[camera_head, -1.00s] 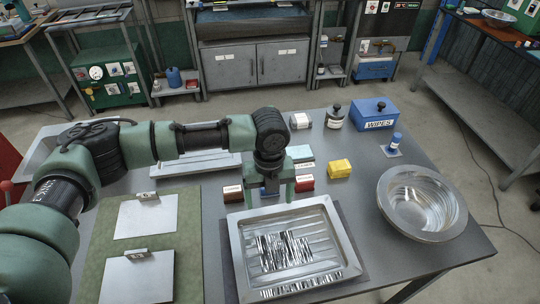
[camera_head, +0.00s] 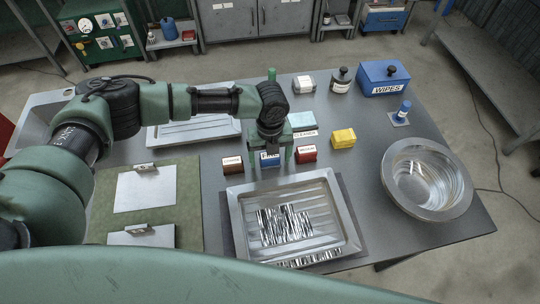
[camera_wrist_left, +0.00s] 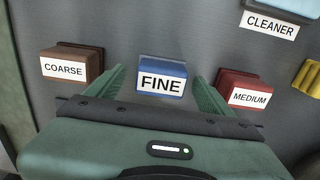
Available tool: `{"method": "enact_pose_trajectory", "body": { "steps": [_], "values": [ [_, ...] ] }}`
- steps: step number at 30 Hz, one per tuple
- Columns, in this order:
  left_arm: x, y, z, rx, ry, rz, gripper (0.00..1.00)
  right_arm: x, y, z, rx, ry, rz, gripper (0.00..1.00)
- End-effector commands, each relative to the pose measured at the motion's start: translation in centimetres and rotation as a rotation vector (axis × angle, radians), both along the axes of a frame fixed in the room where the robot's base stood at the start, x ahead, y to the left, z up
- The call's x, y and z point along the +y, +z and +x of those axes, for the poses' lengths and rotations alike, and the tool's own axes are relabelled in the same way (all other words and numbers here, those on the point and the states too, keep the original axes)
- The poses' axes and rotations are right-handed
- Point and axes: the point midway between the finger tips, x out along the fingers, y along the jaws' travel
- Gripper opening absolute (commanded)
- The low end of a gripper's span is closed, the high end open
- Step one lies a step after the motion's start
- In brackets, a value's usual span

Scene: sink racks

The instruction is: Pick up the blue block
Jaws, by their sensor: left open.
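The blue block (camera_head: 270,161), labelled FINE, sits on the grey table between a brown block and a red block. In the left wrist view the blue block (camera_wrist_left: 161,88) shows centrally between the fingers of my left gripper (camera_wrist_left: 160,76). In the head view my left gripper (camera_head: 270,153) points down at the blue block, with one finger on each side. It is open and the block is not clamped. The gripper body partly hides the block in the head view. My right gripper is not in view.
Close by are the brown COARSE block (camera_head: 232,166), the red MEDIUM block (camera_head: 306,154) and a yellow block (camera_head: 343,138). A metal tray (camera_head: 236,222) lies in front. A metal bowl (camera_head: 453,205) stands right. The blue WIPES box (camera_head: 384,79) is at the back.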

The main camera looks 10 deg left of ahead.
Motion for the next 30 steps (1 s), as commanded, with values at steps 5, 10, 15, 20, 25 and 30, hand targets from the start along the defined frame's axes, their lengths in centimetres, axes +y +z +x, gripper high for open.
{"method": "enact_pose_trajectory", "body": {
  "steps": [5,10,15,20,25,30],
  "values": [
    [-0.1,-0.4,0.0,0.000,-0.001,-0.001,0.82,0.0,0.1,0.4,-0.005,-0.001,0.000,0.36],
    [0.0,-0.4,0.0,0.000,0.000,-0.001,0.62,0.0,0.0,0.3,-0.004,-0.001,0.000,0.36],
    [0.0,-0.4,0.0,0.000,0.000,-0.001,0.15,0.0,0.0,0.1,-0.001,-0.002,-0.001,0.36],
    [0.0,-0.3,0.0,0.000,0.000,-0.001,0.13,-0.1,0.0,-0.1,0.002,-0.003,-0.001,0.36],
    [0.0,0.0,0.0,-0.002,0.000,-0.001,0.13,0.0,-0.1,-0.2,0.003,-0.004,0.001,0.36],
    [-0.1,1.6,0.1,-0.002,0.001,-0.002,0.13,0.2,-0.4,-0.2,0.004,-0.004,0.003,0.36]
  ]
}}
